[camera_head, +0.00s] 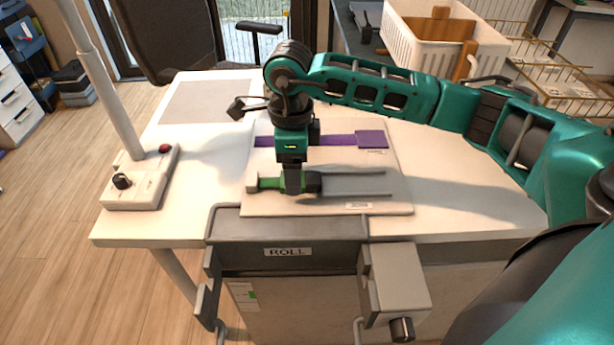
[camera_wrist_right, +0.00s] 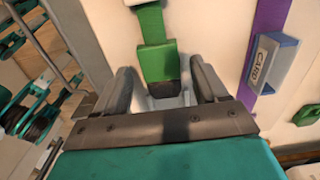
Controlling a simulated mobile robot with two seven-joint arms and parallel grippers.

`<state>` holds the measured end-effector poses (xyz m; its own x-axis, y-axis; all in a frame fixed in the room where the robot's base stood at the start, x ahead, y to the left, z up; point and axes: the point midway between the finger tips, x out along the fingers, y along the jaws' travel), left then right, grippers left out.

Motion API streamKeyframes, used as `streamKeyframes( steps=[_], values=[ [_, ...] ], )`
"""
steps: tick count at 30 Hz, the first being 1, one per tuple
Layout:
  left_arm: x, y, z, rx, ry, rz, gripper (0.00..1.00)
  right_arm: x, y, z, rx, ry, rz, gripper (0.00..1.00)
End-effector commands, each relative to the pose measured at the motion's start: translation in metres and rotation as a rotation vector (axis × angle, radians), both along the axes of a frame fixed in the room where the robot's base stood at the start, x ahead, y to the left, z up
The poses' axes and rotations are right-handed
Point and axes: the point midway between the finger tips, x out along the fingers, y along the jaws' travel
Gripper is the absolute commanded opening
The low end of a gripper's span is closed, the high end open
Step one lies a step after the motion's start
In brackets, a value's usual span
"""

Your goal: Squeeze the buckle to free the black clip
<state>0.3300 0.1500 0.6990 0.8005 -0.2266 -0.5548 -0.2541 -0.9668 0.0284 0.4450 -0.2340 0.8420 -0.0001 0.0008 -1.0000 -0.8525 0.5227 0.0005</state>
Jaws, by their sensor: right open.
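A green strap (camera_head: 269,183) lies across a white board (camera_head: 400,172) on the table, with a black clip (camera_head: 314,183) at its right end. My right gripper (camera_head: 292,190) points down over the place where strap and clip meet. In the right wrist view, the green strap (camera_wrist_right: 150,25) runs to a wider green part (camera_wrist_right: 157,62) with a dark piece (camera_wrist_right: 165,90) at its end. The fingers of my right gripper (camera_wrist_right: 162,88) stand open on either side of this dark end, with visible gaps. The buckle is partly hidden by the gripper in the head view. My left gripper is not in view.
A white box with a knob and red button (camera_head: 140,178) stands at the table's left.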

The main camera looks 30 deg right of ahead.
Motion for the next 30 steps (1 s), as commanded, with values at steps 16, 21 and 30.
streamKeyframes(
  steps=[16,21,30],
  values=[
    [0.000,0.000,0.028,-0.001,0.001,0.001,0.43,0.000,0.000,0.042,-0.001,-0.001,0.000,0.72],
    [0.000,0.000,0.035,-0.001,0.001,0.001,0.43,0.000,0.000,0.053,-0.001,-0.001,0.000,0.72],
    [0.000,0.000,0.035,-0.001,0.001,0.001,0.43,0.000,0.000,0.054,-0.001,-0.001,0.000,0.72]
  ],
)
